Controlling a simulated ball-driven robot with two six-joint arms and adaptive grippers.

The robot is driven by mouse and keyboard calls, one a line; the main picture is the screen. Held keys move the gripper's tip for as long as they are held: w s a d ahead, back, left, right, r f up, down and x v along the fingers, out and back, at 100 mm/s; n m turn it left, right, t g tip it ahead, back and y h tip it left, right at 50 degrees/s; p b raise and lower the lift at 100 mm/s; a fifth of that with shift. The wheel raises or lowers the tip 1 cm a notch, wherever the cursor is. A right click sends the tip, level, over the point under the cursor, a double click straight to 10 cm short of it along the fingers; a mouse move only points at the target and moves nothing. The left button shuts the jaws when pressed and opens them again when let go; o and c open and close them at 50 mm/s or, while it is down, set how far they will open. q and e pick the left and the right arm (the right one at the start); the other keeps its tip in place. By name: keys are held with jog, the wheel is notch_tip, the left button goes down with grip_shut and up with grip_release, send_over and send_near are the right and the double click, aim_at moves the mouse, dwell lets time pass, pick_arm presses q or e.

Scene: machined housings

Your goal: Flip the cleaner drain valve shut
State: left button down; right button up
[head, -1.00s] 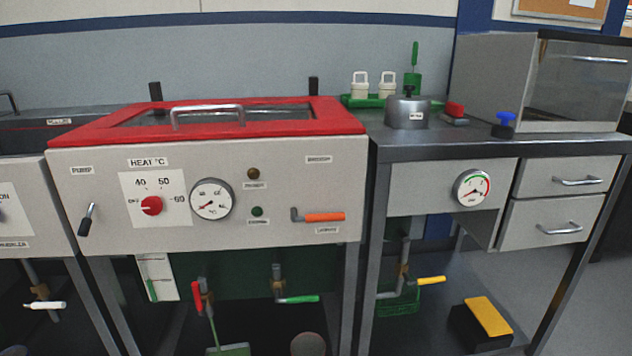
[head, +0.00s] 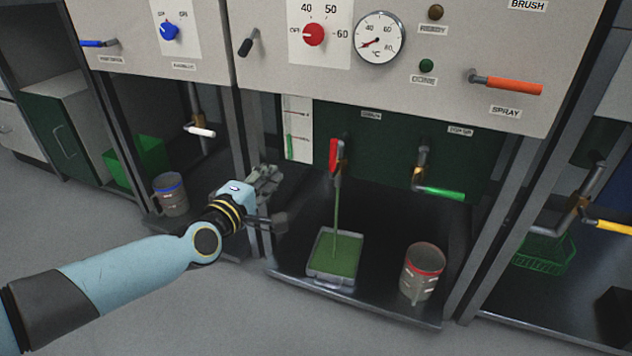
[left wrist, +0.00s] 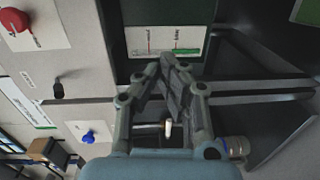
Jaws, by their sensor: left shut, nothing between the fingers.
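The drain valve with a red handle (head: 333,156) is under the cleaner's front panel, beneath a small label that seems to read DRAIN. Its handle points up, roughly in line with the pipe. A green stream (head: 336,212) runs from it into a shallow tray (head: 330,277) holding green liquid. My left gripper (head: 278,200) is shut and empty, left of the valve and lower than its handle, apart from it. In the left wrist view the closed fingers (left wrist: 174,64) show, but the red handle does not. My right gripper is out of view.
A green-handled valve (head: 440,193) is to the right, above a red-rimmed can (head: 423,270). A white-handled valve (head: 199,131) and a blue-rimmed can (head: 171,193) are to the left. Frame legs (head: 254,165) stand beside my gripper. The orange spray lever (head: 512,86) juts out above.

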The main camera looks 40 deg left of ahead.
aim_at(335, 155)
pick_arm(q)
jog(key=w+d+b, duration=0.1)
jog(key=w+b, duration=0.4)
jog(key=w, duration=0.9)
jog(key=shift+d+f+t, duration=0.2)
jog(key=shift+f+t, duration=0.2)
jog(key=shift+f, duration=0.05)
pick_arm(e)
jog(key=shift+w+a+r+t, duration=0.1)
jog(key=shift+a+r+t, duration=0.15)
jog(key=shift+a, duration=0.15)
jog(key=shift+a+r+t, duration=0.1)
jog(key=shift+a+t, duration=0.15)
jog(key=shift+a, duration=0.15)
pick_arm(q)
jog(key=shift+r, duration=0.1)
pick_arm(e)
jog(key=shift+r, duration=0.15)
